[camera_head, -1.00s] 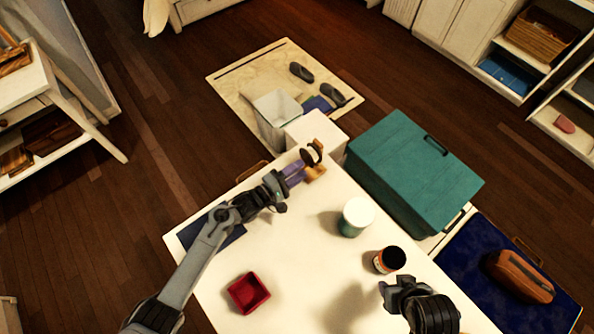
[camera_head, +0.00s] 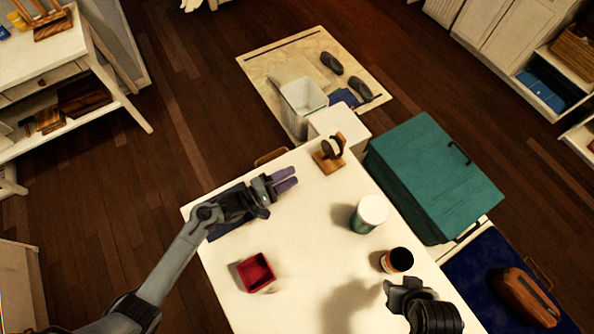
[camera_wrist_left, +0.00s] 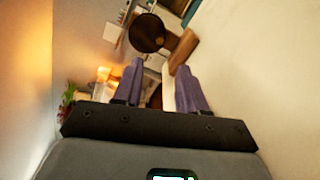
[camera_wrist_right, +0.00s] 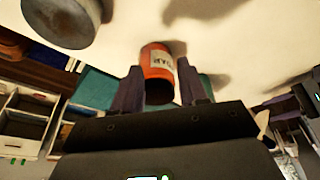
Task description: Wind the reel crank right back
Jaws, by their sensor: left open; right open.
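The reel (camera_head: 331,147) stands on a wooden base at the far end of the white table, with a dark round part and a wooden upright. Its crank is too small to make out. My left gripper (camera_head: 289,180) is open and empty, to the left and near side of the reel, apart from it. In the left wrist view the reel (camera_wrist_left: 148,33) shows beyond the open fingers (camera_wrist_left: 160,85). My right gripper (camera_head: 392,287) is at the table's near right; in the right wrist view its open fingers (camera_wrist_right: 163,88) point toward an orange labelled jar (camera_wrist_right: 158,66).
On the white table (camera_head: 310,235) are a red box (camera_head: 256,272), a white-lidded green jar (camera_head: 369,214) and a dark-topped jar (camera_head: 398,260). A teal case (camera_head: 432,175) stands off the right edge. The table's middle is clear.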

